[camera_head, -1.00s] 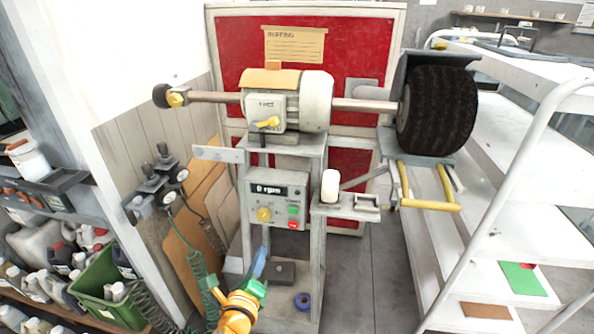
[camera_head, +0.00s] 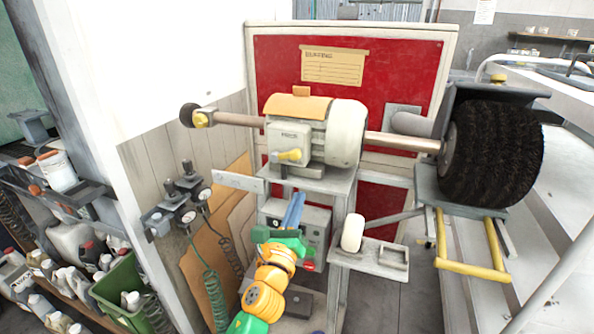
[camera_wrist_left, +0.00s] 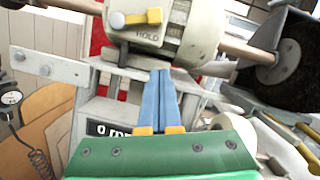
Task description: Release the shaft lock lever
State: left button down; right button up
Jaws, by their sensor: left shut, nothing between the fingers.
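The shaft lock lever (camera_head: 288,155) is a small yellow lever on the front of the cream motor housing (camera_head: 345,135). It lies roughly level. In the left wrist view the lever (camera_wrist_left: 137,19) sits at the top, beside a "HOLD" label. My left gripper (camera_head: 297,197) has blue fingers that are shut and empty. It points upward, below and in front of the lever, apart from it. Its closed fingertips (camera_wrist_left: 160,72) show in the left wrist view below the housing. The dark brush wheel (camera_head: 492,155) is on the right end of the shaft (camera_head: 402,141). My right gripper is out of view.
The control box (camera_head: 318,222) stands behind my left gripper, partly hidden; its display (camera_wrist_left: 108,129) shows in the left wrist view. A small shelf (camera_head: 370,262) carries a white cylinder (camera_head: 352,233). A flat metal bracket (camera_head: 238,182) juts left below the motor. Yellow rails (camera_head: 470,270) stand under the brush.

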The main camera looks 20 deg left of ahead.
aim_at(284, 156)
pick_arm(q)
jog(key=w+r+p, duration=0.1)
jog(key=w+r, duration=0.1)
jog(key=w+a+r+p, duration=0.1)
jog(key=w+r, duration=0.1)
jog(key=shift+w+p, duration=0.3)
jog(key=shift+w, duration=0.1)
jog(key=shift+s+a+r+p, duration=0.1)
jog(key=shift+a+r+p, duration=0.2)
jog(key=shift+r+p, duration=0.2)
jog(key=shift+a, duration=0.1)
jog(key=shift+f, duration=0.1)
jog(key=shift+r+n, duration=0.3)
jog(key=shift+n, duration=0.3)
